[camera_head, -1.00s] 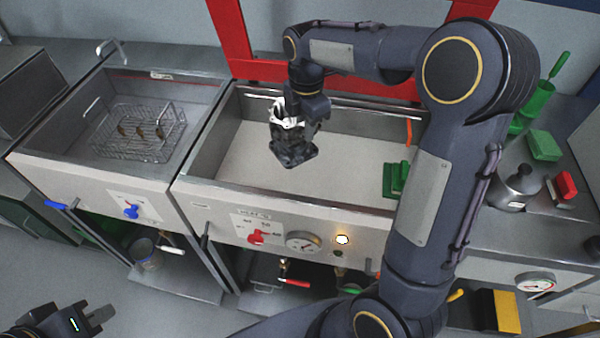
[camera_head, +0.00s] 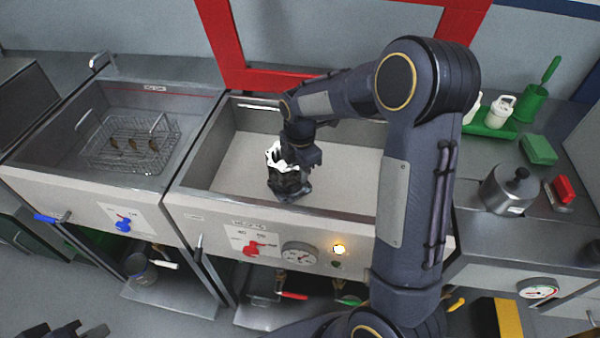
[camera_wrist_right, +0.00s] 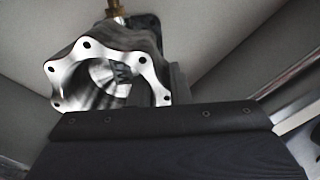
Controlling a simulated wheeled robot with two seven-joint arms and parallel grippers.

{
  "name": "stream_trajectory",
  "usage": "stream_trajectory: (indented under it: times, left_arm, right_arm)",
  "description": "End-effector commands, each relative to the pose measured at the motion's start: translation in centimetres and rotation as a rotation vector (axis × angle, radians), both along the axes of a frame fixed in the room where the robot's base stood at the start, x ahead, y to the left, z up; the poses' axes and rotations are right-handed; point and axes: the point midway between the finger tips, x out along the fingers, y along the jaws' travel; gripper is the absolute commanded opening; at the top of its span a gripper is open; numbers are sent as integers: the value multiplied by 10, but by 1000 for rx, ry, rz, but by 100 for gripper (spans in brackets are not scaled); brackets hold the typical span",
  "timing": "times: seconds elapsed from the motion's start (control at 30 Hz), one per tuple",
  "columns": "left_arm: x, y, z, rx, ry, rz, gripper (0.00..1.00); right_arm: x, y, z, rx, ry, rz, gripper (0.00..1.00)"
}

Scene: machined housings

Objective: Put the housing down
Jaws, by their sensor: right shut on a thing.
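The housing (camera_head: 288,184) is a dark and silver machined part inside the right-hand basin (camera_head: 228,203). My right gripper (camera_head: 290,157) reaches down into the basin and is shut on the housing. In the right wrist view the housing's bright scalloped flange (camera_wrist_right: 120,44) shows bolt holes around a wide bore. Part of its body is hidden behind the gripper there. Whether its underside touches the basin floor I cannot tell. My left gripper (camera_head: 66,331) is cut off at the bottom left edge, away from the basins, and its opening is unclear.
The left basin (camera_head: 100,180) holds a wire basket (camera_head: 130,147) with several small parts. The basin floor (camera_head: 338,160) beside the housing looks clear where visible. My right arm hides the basin's right end. A metal pot (camera_head: 510,190) and a green block (camera_head: 538,150) stand on the right counter.

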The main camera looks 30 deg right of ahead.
Motion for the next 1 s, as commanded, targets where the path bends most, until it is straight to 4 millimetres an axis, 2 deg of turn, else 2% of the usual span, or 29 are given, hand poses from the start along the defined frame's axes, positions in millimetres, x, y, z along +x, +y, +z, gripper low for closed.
stream_trajectory:
  times: [0.13,0.53,0.57,0.7,1.0]
  left_arm:
    - [0,0,1,0,0,0,0]
    - [0,0,-2,0,0,0,0]
    - [0,0,-1,0,0,0,0]
    - [0,0,-1,0,0,0,0]
    - [0,0,1,0,0,0,0]
  right_arm:
    - [1,0,-13,1,-4,0,0]
    - [1,0,-18,1,-6,1,0]
    - [0,0,-18,0,-1,1,19]
    - [0,0,-18,0,-1,1,38]
    - [0,0,-16,0,-1,1,39]
